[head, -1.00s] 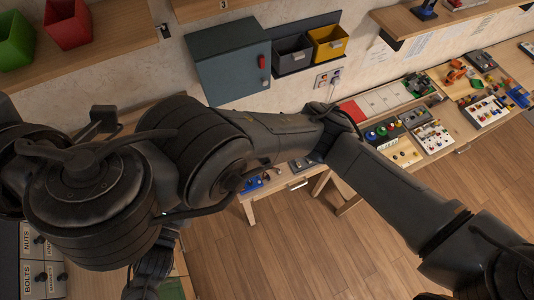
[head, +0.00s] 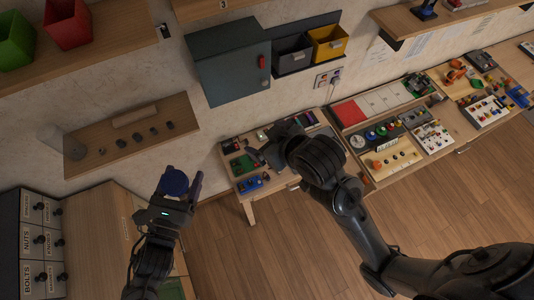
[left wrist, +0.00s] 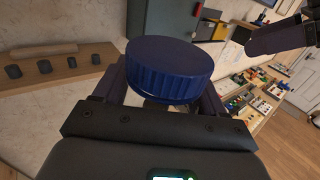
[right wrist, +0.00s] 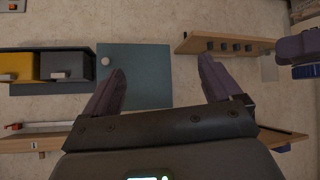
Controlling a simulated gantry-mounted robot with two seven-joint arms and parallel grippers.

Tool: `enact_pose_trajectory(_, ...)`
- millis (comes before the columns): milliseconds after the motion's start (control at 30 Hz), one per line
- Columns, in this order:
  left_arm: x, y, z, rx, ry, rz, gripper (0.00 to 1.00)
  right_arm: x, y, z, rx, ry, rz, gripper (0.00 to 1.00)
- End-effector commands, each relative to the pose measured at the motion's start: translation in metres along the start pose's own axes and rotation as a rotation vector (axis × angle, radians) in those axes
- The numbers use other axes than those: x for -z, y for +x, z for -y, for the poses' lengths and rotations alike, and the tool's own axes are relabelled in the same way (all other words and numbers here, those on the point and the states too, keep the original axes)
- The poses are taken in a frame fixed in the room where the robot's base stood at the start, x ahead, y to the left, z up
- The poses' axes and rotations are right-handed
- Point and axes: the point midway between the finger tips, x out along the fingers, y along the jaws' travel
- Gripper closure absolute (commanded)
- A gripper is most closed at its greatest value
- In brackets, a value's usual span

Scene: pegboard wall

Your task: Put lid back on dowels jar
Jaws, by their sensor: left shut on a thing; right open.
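A round, ribbed blue lid (head: 174,181) is held in my left gripper (head: 181,187), above the bench at the lower left. The lid (left wrist: 170,69) fills the space between the finger bases in the left wrist view; what is under it is mostly hidden. A clear, pale jar (head: 62,141) appears to stand at the left end of the wall shelf (head: 110,126), apart from the lid. Its contents are too faint to tell. My right gripper (right wrist: 160,82) is open and empty in the right wrist view, with the teal cabinet beyond it.
Several dark pegs and a wooden rod (head: 134,116) are on the shelf. Labelled drawers (head: 40,240) stand at the lower left. The teal cabinet (head: 228,62) and grey and yellow bins (head: 328,43) hang on the wall. Crowded workbenches (head: 400,130) lie to the right.

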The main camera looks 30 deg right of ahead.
Motion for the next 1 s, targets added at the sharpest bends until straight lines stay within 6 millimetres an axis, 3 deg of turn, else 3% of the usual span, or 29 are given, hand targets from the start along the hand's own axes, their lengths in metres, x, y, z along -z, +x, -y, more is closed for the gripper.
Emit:
enact_pose_trajectory(33,-0.001,0.0,0.0,0.0,0.0,0.002,1.0,-0.029,0.004,-0.005,-0.006,0.023,0.058,0.08)
enact_pose_trajectory(100,-0.001,0.0,0.0,0.0,0.0,0.002,1.0,-0.065,0.006,-0.011,-0.015,0.045,0.129,0.08)
enact_pose_trajectory(300,-0.001,0.0,0.0,0.0,0.0,0.002,1.0,-0.158,0.006,-0.015,-0.025,0.081,0.325,0.08)
enact_pose_trajectory(500,-0.001,0.0,0.0,0.0,0.0,0.002,1.0,-0.22,-0.002,-0.003,-0.006,0.087,0.459,0.08)
enact_pose_trajectory(700,-0.001,0.0,0.0,0.0,0.0,0.002,1.0,-0.247,-0.009,0.004,0.007,0.09,0.519,0.08)
enact_pose_trajectory(1000,-0.001,0.0,0.0,0.0,0.0,0.002,1.0,-0.252,-0.01,0.005,0.01,0.091,0.53,0.08)
